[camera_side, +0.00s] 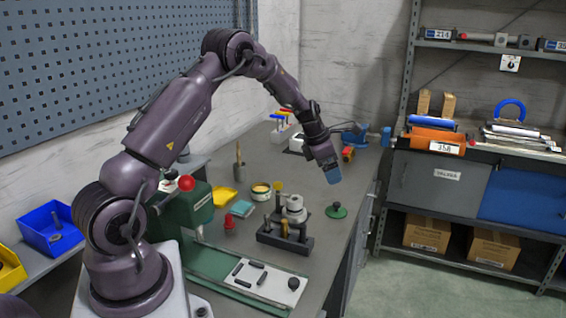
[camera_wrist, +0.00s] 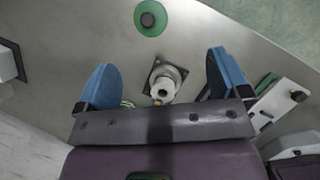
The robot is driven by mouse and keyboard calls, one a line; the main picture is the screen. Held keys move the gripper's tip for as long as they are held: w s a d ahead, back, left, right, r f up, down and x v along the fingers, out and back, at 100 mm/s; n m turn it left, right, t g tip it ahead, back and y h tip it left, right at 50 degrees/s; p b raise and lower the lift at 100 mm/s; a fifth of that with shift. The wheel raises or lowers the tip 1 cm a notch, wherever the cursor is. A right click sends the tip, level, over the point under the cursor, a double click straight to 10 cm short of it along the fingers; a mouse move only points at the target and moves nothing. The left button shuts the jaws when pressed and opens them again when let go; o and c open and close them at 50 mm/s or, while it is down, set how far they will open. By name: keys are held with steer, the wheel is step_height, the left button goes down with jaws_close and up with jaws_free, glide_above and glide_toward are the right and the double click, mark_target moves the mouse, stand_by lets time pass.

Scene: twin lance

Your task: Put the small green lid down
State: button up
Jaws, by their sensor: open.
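The small green lid (camera_side: 337,210) is a round green disc with a dark knob, lying flat on the grey bench top near its right edge. It also shows in the wrist view (camera_wrist: 151,18) at the top middle, beyond the fingertips. My gripper (camera_side: 334,178) hangs above the bench, higher than the lid and apart from it. In the wrist view my gripper (camera_wrist: 163,72) has its two blue fingers spread wide with nothing held between them.
A dark fixture (camera_side: 285,240) with a pale stacked metal part (camera_side: 294,208) stands left of the lid. Bench behind the lid is clear.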

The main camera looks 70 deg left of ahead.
steer(key=s+d+r+m, duration=0.5)
steer(key=d+r+m, duration=0.3)
steer(key=d+r, duration=0.1)
steer(key=s+d+r+m, duration=0.5)
steer(key=d+r+m, duration=0.3)
steer(key=r, duration=0.1)
steer(key=s+d+m, duration=0.4)
steer(key=s+m, duration=0.4)
steer(key=s, duration=0.1)
steer(key=s+d+r+m+t, duration=0.1)
steer(key=s+d+m, duration=0.4)
steer(key=s+m, duration=0.4)
steer(key=shift+s, duration=0.2)
